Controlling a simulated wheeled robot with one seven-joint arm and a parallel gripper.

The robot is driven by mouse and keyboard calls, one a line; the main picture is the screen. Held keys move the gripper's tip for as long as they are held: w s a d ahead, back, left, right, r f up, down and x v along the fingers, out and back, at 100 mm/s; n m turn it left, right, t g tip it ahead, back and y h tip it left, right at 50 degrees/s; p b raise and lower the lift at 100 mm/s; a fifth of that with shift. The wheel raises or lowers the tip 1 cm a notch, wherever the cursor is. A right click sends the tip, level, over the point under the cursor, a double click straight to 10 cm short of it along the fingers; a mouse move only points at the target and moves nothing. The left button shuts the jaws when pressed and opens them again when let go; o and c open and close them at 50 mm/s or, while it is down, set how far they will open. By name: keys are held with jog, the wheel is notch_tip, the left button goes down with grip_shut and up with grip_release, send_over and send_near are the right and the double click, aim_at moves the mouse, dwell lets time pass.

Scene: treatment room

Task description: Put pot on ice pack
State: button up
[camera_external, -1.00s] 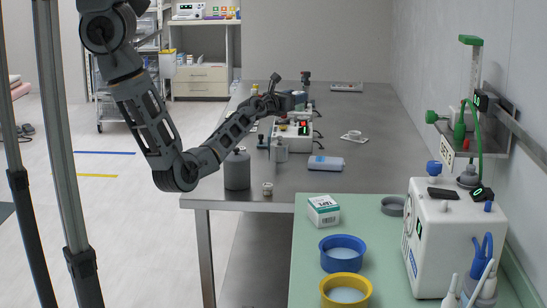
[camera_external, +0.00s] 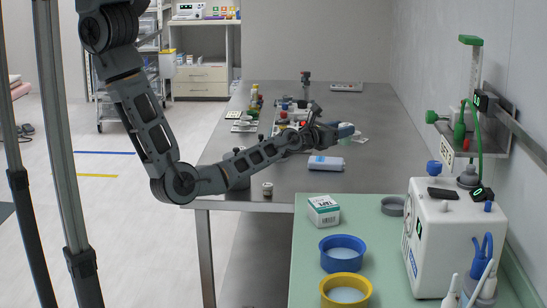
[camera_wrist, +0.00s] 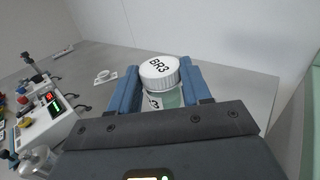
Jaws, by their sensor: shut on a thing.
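My gripper (camera_external: 350,131) is shut on the pot (camera_wrist: 159,72), a jar with a white ribbed lid marked BR3 and a pale body. In the wrist view the pot sits between the two blue fingers, its lower part hidden by my gripper. In the external view the pot is too small and covered to make out clearly. My gripper is held above the table, apart from the pack.
The steel table (camera_external: 365,105) has bare room to the right. A white device (camera_wrist: 45,122) and bottles stand left of my gripper. A small cup (camera_external: 268,188) stands at the front edge. A green-topped table (camera_external: 305,260) adjoins in front.

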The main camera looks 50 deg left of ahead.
jog(key=w+a+f+b, duration=0.4)
jog(key=w+a+f, duration=0.1)
jog(key=a, duration=0.3)
jog(key=shift+w+a+f, duration=0.35)
jog(key=shift+w+f, duration=0.05)
jog(key=shift+f, duration=0.35)
jog(key=shift+f+b, duration=1.45)
jog(key=shift+f, duration=0.45)
jog(key=shift+f, duration=0.1)
jog(key=shift+f, duration=0.15)
jog(key=o, duration=1)
jog(key=shift+o, duration=0.2)
jog(key=shift+r, duration=0.2)
